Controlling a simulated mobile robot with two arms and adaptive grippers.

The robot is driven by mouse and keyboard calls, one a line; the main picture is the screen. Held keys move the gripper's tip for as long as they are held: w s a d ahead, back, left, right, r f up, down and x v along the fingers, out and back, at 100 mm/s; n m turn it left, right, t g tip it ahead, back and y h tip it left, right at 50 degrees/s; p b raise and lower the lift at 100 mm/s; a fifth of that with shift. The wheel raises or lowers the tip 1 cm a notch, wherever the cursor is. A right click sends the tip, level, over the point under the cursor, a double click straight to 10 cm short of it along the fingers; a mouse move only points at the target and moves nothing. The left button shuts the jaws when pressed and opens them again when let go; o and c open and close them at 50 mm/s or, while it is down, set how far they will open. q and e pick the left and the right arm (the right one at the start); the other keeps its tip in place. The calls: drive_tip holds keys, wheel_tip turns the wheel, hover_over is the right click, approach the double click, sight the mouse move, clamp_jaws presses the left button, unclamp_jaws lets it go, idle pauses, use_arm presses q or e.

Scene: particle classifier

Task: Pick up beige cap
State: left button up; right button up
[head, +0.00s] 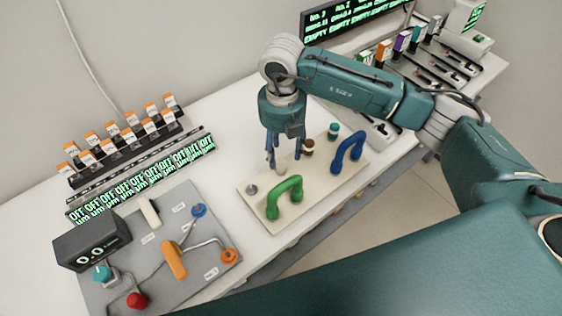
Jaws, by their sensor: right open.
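My right gripper (284,160) points down over the beige board (240,203), with its fingers apart. I cannot make out a beige cap clearly; the fingers hide the part of the board around and behind them. A brown-topped cap (308,146) stands just right of the fingers. A teal-topped cap (333,131) stands farther right on the same board. A small grey round piece (251,189) is at the board's left end. My left gripper is not in view.
A green handle (285,192) and a blue handle (348,153) rise from the board near the gripper. A grey control panel (190,280) with an orange handle (174,259) is at the left. Racks of orange-topped vials (130,137) stand behind.

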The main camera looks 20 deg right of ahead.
sight(281, 160)
drive_tip(key=shift+f+p, duration=0.3)
drive_tip(key=shift+f, duration=0.05)
drive_tip(key=f, duration=0.1)
drive_tip(key=f+p, duration=0.1)
drive_tip(key=f, duration=0.1)
drive_tip(key=shift+w+a+f, duration=0.1)
drive_tip(key=shift+w+f, duration=0.1)
drive_tip(key=shift+f, duration=0.55)
drive_tip(key=c, duration=1.2)
